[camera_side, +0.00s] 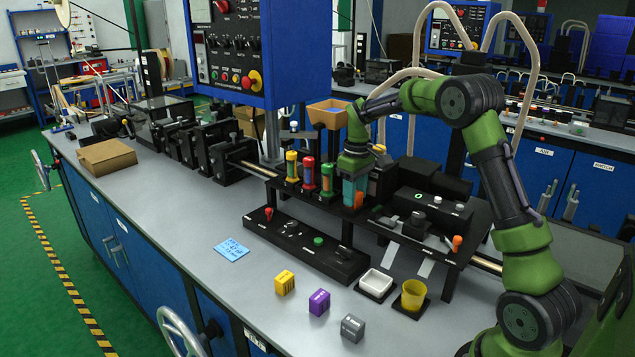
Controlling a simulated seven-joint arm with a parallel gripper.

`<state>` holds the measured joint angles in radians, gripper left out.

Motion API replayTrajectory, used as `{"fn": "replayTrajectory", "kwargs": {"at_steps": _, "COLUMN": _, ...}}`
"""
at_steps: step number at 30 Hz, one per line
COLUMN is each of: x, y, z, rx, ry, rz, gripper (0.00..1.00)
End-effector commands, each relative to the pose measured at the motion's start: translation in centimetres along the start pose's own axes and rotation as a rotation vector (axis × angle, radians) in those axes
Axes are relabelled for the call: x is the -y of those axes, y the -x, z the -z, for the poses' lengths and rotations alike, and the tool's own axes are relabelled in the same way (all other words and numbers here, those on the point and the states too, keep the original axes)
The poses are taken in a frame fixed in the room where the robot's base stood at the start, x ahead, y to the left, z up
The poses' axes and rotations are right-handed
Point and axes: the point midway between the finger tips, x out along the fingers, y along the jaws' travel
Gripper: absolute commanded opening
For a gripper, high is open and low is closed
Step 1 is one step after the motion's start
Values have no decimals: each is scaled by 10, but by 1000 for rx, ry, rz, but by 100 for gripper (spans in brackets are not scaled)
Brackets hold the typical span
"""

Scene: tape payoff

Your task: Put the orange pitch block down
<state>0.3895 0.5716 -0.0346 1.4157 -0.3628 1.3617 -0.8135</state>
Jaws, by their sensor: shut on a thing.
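My gripper (355,194) points down over the black raised rack, beside the row of coloured cylinders. It is shut on a small orange block (359,199), which shows only in part at the fingers. The fingers hide the rest of it. I cannot tell whether the block touches the rack beneath it. A yellow block (285,283), a purple block (319,302) and a grey block (352,327) sit apart in a row on the grey bench top (215,285).
A black control strip (310,247) lies in front of the rack (467,233). A white dish (376,283) and a yellow cup (414,294) stand right of it. A blue note (232,250) lies flat on the left. The bench's front left is clear.

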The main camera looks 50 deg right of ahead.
Motion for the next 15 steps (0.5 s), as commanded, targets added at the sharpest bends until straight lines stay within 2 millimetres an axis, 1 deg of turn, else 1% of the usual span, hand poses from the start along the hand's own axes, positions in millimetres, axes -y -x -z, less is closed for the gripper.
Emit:
{"fn": "replayTrajectory", "kwargs": {"at_steps": 13, "x": 0, "y": -15, "z": -1, "rx": 5, "ry": 6, "rz": 2, "gripper": 0}}
{"fn": "replayTrajectory", "kwargs": {"at_steps": 14, "x": 0, "y": -16, "z": -1, "rx": 7, "ry": 6, "rz": 3, "gripper": 44}}
{"fn": "replayTrajectory", "kwargs": {"at_steps": 15, "x": 1, "y": -16, "z": -2, "rx": 8, "ry": 6, "rz": 3, "gripper": 50}}
